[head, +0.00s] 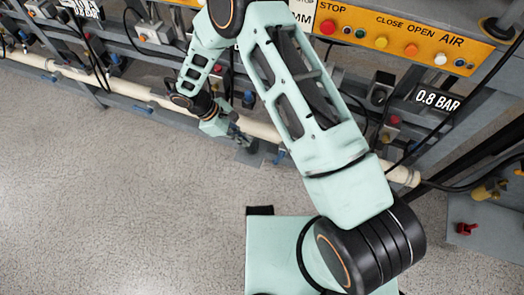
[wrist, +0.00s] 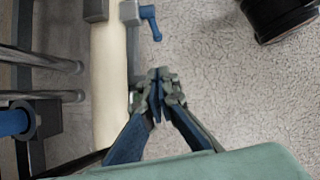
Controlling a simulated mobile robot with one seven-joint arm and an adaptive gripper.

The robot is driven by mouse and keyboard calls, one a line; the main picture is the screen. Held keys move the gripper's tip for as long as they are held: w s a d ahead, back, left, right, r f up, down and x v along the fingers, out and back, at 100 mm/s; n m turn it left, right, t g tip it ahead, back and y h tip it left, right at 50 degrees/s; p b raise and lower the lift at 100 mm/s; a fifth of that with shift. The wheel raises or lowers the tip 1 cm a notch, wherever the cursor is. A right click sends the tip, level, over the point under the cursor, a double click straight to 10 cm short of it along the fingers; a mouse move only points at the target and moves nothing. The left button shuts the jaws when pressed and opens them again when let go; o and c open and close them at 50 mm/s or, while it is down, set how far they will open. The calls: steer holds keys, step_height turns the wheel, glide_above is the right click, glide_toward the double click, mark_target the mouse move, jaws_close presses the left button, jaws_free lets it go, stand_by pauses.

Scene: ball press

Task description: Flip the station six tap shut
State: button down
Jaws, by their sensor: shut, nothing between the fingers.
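A small blue tap lever (wrist: 151,22) on a grey fitting sits beside the cream pipe (wrist: 108,85) in the wrist view. No station number is readable, so I cannot tell if it is station six's tap. My gripper (wrist: 158,74) is shut and empty, its fingertips just right of the pipe and a little short of the lever, apart from it. In the head view my gripper (head: 240,138) is low by the pipe (head: 262,130), above the floor. A small blue part (head: 279,155) shows just right of it, too small to make out well.
An orange panel (head: 400,35) with several buttons runs along the top right. A "0.8 BAR" display (head: 438,100) hangs below it. Black cables loop around the frame. Metal rods (wrist: 40,95) and a blue cylinder (wrist: 12,122) lie left of the pipe. The speckled floor (head: 110,200) is clear.

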steer(key=b, duration=0.2)
glide_toward(275, 160)
step_height(275, 160, down, 5)
steer(key=shift+d+f+b, duration=0.1)
steer(key=shift+d+b, duration=0.05)
steer(key=shift+d, duration=0.55)
steer(key=shift+d+f+b, duration=0.15)
steer(key=shift+d, duration=0.55)
steer(key=f+h+b, duration=0.1)
steer(key=b, duration=0.1)
steer(key=shift+f+b, duration=0.1)
steer(key=shift+b, duration=0.3)
steer(key=shift+d+g+h+b, duration=0.2)
steer(key=shift+g+h+b, duration=0.2)
steer(key=shift+h+b, duration=0.2)
steer(key=shift+d, duration=0.1)
steer(key=shift+r, duration=0.2)
